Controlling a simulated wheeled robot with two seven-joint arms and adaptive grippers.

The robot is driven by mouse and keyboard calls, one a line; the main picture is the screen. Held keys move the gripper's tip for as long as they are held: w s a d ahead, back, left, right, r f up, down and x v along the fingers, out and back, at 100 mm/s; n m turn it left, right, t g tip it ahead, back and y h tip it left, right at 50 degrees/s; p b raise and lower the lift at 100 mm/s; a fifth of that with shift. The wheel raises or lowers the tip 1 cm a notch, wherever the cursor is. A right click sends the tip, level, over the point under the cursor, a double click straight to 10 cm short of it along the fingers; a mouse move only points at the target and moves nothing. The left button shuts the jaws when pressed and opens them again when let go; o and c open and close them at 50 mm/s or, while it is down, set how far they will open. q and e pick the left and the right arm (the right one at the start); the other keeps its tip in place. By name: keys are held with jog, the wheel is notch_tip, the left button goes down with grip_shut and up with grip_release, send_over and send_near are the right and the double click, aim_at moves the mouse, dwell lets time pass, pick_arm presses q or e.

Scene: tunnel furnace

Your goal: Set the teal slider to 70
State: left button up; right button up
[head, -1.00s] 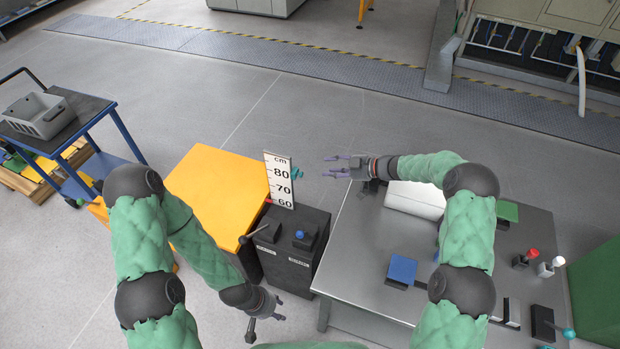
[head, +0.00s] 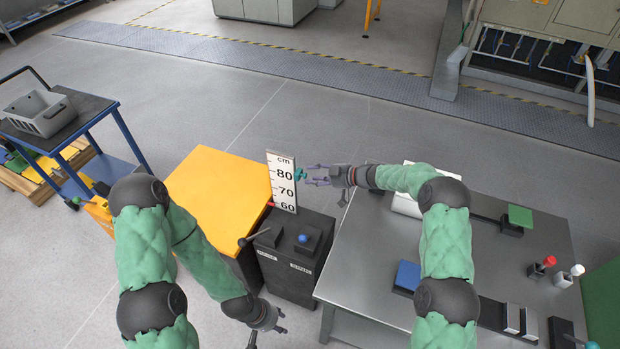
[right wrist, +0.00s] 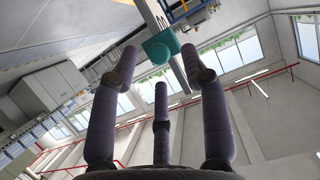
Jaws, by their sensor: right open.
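The teal slider (head: 300,174) sits at the right edge of a white upright scale (head: 282,182) marked in cm, with 80, 70 and 60 readable. It is about level with the 80 mark. My right gripper (head: 308,174) is open, with its fingertips close to the slider from the right; contact cannot be told. In the right wrist view the teal slider (right wrist: 161,46) shows beyond and between the spread fingers of the right gripper (right wrist: 160,75). My left gripper (head: 279,320) hangs low in front of the dark box, apart from the scale; its finger opening is too small to tell.
A dark box (head: 293,285) with a lever and a blue knob (head: 303,239) stands below the scale. A yellow cabinet (head: 218,195) is to its left. A metal table (head: 365,265) with a blue pad (head: 408,274) and several controls stands to the right. A blue cart (head: 110,160) is far left.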

jog(key=shift+x, duration=1.1)
jog(key=shift+r, duration=0.1)
grip_shut()
notch_tip(320, 180, down, 8)
jog(key=b, duration=0.4)
grip_release()
